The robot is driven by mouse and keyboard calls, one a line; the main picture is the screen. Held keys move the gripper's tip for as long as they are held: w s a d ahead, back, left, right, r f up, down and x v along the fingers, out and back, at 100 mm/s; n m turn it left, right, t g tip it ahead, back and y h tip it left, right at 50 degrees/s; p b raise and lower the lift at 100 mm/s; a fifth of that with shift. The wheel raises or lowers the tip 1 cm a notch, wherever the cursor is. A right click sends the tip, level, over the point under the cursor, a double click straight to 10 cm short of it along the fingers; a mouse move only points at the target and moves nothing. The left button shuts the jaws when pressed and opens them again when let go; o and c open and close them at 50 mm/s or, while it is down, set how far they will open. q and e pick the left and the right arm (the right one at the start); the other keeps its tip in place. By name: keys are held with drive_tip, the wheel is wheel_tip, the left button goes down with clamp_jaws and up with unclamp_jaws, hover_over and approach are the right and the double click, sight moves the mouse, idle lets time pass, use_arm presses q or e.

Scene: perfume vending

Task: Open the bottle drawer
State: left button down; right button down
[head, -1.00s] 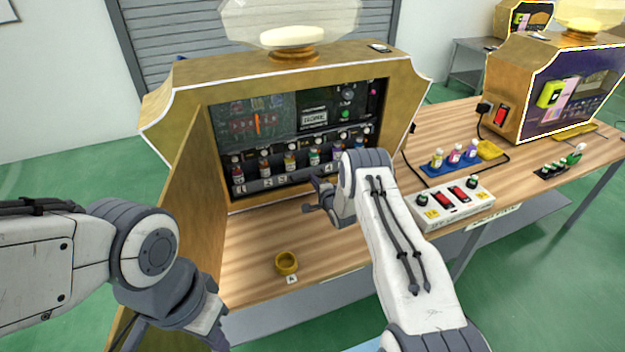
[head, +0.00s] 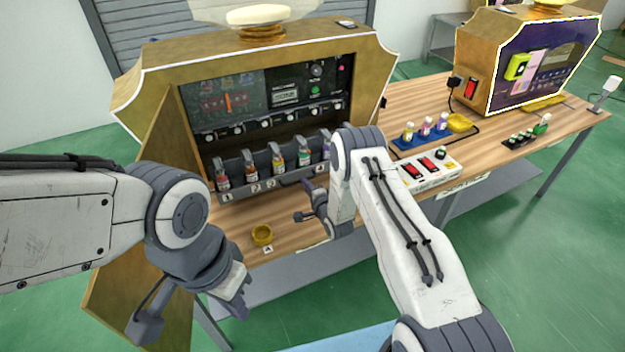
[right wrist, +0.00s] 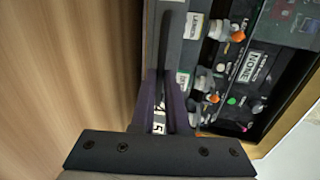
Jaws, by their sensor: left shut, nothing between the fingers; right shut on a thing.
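The bottle drawer (head: 262,187) is pulled out from the machine's lower opening, with a row of small coloured bottles (head: 278,160) standing in it. Its dark handle (head: 291,179) is at the drawer front. My right gripper (head: 309,188) is at the handle, shut on it. In the right wrist view the long dark handle (right wrist: 183,85) runs between the purple fingers (right wrist: 162,105), beside the grey drawer front (right wrist: 184,45). My left gripper (head: 240,305) is shut and empty, in front of the table and away from the drawer. My right forearm hides the drawer's right end.
The machine's door (head: 150,210) stands open at the left. A yellow ring (head: 262,235) sits on the table before the drawer. A white switch box (head: 428,168) and a blue bottle tray (head: 422,138) lie to the right.

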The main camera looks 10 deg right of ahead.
drive_tip(key=c, duration=0.9)
unclamp_jaws()
drive_tip(key=b+v, duration=0.1)
drive_tip(key=v, duration=0.9)
drive_tip(key=shift+s, duration=0.2)
drive_tip(key=shift+r, duration=0.1)
